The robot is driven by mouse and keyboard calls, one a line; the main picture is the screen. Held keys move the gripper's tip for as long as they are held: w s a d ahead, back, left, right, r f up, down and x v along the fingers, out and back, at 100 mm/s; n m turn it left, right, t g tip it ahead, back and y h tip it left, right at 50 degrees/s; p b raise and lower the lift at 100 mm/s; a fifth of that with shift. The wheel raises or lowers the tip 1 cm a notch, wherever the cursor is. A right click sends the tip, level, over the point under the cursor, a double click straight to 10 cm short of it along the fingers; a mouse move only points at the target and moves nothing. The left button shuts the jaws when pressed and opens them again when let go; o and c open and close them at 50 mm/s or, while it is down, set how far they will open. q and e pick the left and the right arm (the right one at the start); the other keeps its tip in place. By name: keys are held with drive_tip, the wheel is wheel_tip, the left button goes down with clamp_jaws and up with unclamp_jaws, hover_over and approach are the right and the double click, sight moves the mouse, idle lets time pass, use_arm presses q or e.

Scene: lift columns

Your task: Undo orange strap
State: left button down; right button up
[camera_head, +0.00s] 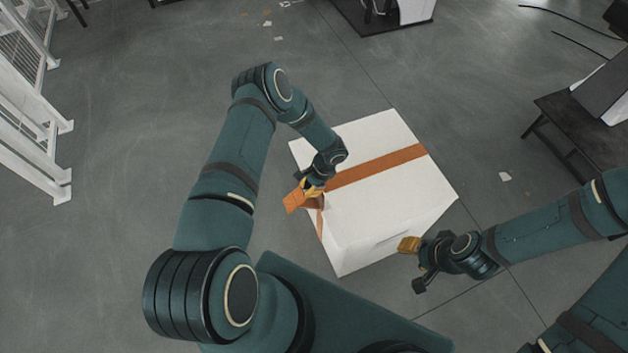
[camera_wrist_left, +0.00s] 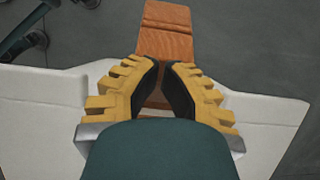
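A white box (camera_head: 380,205) stands on the floor, with an orange strap (camera_head: 385,164) across its top and part of it down the near left side. The strap's end sticks out past the box's left edge. My left gripper (camera_head: 308,190) is at this end. In the left wrist view the strap (camera_wrist_left: 166,32) extends beyond the fingertips, and my left fingers (camera_wrist_left: 161,66) nearly meet over it, with orange-brown showing between them. I cannot tell whether they grip it. My right gripper (camera_head: 412,265) is open and empty near the box's right front corner, its fingers wide apart.
White metal racks (camera_head: 35,120) stand at the left. A dark table (camera_head: 570,125) with a grey and white item stands at the right. A dark platform (camera_head: 385,22) lies at the back. The floor around the box is mostly clear.

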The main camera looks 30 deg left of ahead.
sight(296, 200)
use_arm(q)
drive_tip(key=shift+s+a+f, duration=0.55)
drive_tip(key=shift+s+f, duration=0.05)
drive_tip(key=shift+f, duration=0.25)
drive_tip(key=shift+s+a+f, duration=0.5)
drive_tip(key=shift+s+f, duration=0.1)
drive_tip(key=shift+f, duration=0.2)
drive_tip(key=shift+s+a+f+t+h, duration=0.4)
drive_tip(key=shift+s+t, duration=0.1)
drive_tip(key=r, duration=0.1)
drive_tip(key=w+d+r, duration=0.2)
drive_tip(key=shift+w+r+p, duration=0.2)
drive_tip(key=shift+r+p, duration=0.1)
drive_tip(key=shift+r, duration=0.05)
drive_tip(key=p+v, duration=0.1)
drive_tip(key=v, duration=0.8)
drive_tip(key=shift+p, duration=0.3)
drive_tip(key=shift+r, duration=0.1)
